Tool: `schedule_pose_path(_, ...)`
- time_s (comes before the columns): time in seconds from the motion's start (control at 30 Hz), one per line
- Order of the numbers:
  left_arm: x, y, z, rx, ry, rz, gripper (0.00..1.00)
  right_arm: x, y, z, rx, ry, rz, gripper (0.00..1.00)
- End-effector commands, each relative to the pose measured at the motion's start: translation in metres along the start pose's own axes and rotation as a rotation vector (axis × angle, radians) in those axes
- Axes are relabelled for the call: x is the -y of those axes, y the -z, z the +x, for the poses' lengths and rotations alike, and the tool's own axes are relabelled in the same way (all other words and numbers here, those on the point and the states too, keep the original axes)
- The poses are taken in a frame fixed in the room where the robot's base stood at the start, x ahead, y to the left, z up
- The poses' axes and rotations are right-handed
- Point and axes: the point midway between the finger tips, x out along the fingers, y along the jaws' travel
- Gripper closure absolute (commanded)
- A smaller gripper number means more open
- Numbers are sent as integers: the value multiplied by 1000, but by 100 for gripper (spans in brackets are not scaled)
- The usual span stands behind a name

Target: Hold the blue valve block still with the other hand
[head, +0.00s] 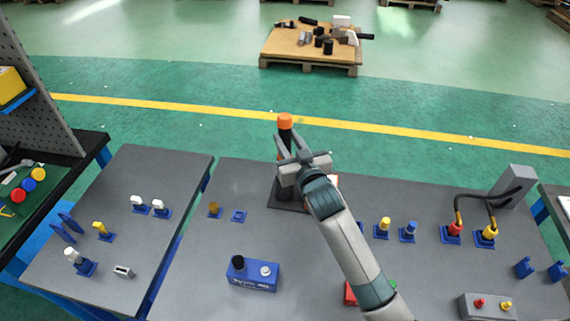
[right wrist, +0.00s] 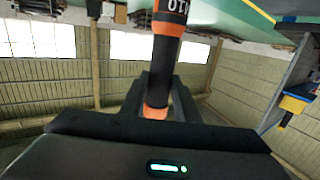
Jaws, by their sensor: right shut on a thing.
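The blue valve block (head: 252,277) sits on the near middle of the grey table in the head view. It has a black knob at its left end and a pale round part on top. My right gripper (head: 290,145) is well behind and above it, shut on a dark upright tool with an orange end (head: 285,121). In the right wrist view, this black and orange tool (right wrist: 163,60) stands between the fingers. My right gripper hides its lower part in the head view. My left gripper is not in view, and nothing touches the block.
A dark base plate (head: 284,206) lies beneath the right gripper. Small blue stands with yellow, white and red parts dot the tables. A red item (head: 350,294) is partly hidden by my right arm. A grey box (head: 487,307) sits at the near right. Table space left of the block is clear.

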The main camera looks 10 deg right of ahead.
Motion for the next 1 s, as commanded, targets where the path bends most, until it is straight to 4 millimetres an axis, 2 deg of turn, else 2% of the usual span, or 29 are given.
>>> schedule_pose_path(0.03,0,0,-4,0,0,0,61,0,8,0,-7,1,0,100)
schedule_pose_path(1.0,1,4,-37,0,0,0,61,0,42,-3,-8,0,0,100)
